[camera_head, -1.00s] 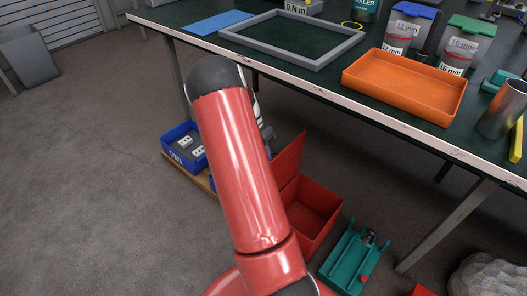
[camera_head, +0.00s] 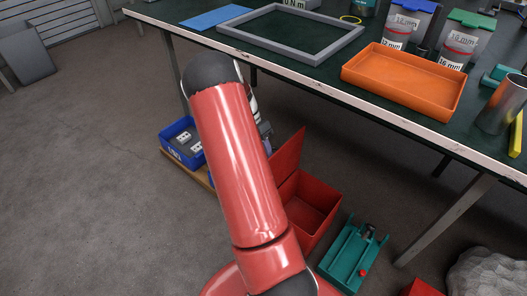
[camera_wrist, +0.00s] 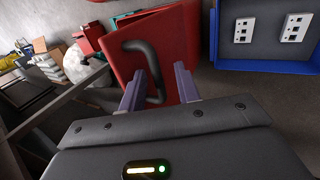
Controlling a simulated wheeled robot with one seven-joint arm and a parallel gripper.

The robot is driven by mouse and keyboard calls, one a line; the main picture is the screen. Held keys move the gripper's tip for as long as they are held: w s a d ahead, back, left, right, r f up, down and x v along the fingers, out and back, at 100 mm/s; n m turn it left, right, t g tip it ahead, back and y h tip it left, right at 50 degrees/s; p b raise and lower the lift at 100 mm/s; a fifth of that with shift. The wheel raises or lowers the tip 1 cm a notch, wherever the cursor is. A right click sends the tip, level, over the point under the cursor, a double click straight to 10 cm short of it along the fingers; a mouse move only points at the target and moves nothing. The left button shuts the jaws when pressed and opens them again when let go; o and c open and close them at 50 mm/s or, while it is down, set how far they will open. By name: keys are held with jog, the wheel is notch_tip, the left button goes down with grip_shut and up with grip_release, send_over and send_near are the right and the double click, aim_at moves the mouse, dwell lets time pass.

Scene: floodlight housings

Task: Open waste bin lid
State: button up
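The red waste bin (camera_head: 318,197) stands on the floor under the workbench's front edge. Its lid (camera_head: 289,157) is swung up, and the bin's inside shows. In the wrist view the lid (camera_wrist: 185,45) fills the middle, with a dark curved handle (camera_wrist: 150,62) on it. My gripper (camera_wrist: 159,88) is open at the lid, its two fingers apart with the lower part of the handle between them. I see gaps beside the handle; contact with a finger cannot be told. In the head view my arm hides most of the gripper.
A bench leg (camera_head: 450,225) stands at right.

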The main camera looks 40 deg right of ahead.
jog(key=v, duration=0.7)
jog(key=shift+r, duration=0.15)
jog(key=s+a+r+n+t, duration=0.3)
jog(key=a+r+n, duration=0.1)
jog(key=a+r, duration=0.45)
jog(key=s+a+r+n+t, duration=0.3)
jog(key=a+r+n, duration=0.1)
jog(key=a+r, duration=0.45)
jog(key=s+a+r+n+t, duration=0.1)
jog(key=s+a+n+t, duration=0.4)
jog(key=s+a+n, duration=0.3)
jog(key=s+a, duration=0.4)
jog(key=s, duration=0.1)
jog(key=shift+a+r+y, duration=0.25)
jog(key=shift+r+y, duration=0.1)
jog(key=shift+y, duration=0.05)
